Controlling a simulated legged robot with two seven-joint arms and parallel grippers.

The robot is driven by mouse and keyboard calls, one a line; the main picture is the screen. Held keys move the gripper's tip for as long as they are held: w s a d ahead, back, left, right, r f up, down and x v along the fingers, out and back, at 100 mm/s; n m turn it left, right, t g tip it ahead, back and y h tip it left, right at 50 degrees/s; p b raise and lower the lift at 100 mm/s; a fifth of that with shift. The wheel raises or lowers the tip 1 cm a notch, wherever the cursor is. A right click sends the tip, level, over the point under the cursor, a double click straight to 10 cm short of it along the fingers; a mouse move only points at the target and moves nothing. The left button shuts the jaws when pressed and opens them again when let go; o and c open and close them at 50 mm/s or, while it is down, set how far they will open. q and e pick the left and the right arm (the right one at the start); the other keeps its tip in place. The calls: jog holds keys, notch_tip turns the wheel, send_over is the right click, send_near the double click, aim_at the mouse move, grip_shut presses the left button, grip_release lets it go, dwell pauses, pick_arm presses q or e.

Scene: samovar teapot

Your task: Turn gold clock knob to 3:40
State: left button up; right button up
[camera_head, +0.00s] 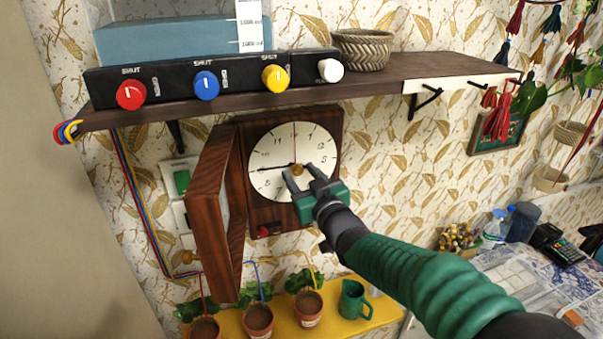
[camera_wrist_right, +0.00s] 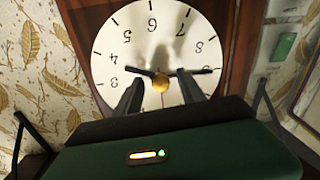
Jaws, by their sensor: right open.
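The wall clock (camera_head: 275,150) has a white face in a dark wooden case. Its gold knob (camera_head: 297,169) is at the centre of the face and also shows in the right wrist view (camera_wrist_right: 160,85). My right gripper (camera_head: 299,172) is open at the face, one finger on each side of the knob. Contact with the knob cannot be told. In the upside-down wrist view, a short black hand (camera_wrist_right: 138,70) points between 3 and 4, and a longer one (camera_wrist_right: 205,71) points near 9. A thin red hand (camera_head: 295,138) points up. My left gripper is out of view.
The clock's wooden door (camera_head: 213,215) stands open at the left. Above is a shelf (camera_head: 375,85) with coloured knobs and a basket (camera_head: 362,50). Below are potted plants (camera_head: 258,320) and a green watering can (camera_head: 354,300) on a yellow board.

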grip_shut()
dwell(0.3)
jog(key=n+b, duration=0.1)
jog(key=b, duration=0.1)
jog(key=shift+f+n+b, duration=0.15)
jog(key=shift+n+b, duration=0.2)
jog(key=shift+n, duration=0.05)
jog(key=shift+n+b, duration=0.7)
jog(key=shift+b, duration=0.1)
jog(key=shift+r+n+b, duration=0.2)
jog(key=shift+n+b, duration=1.15)
jog(key=shift+n, duration=0.25)
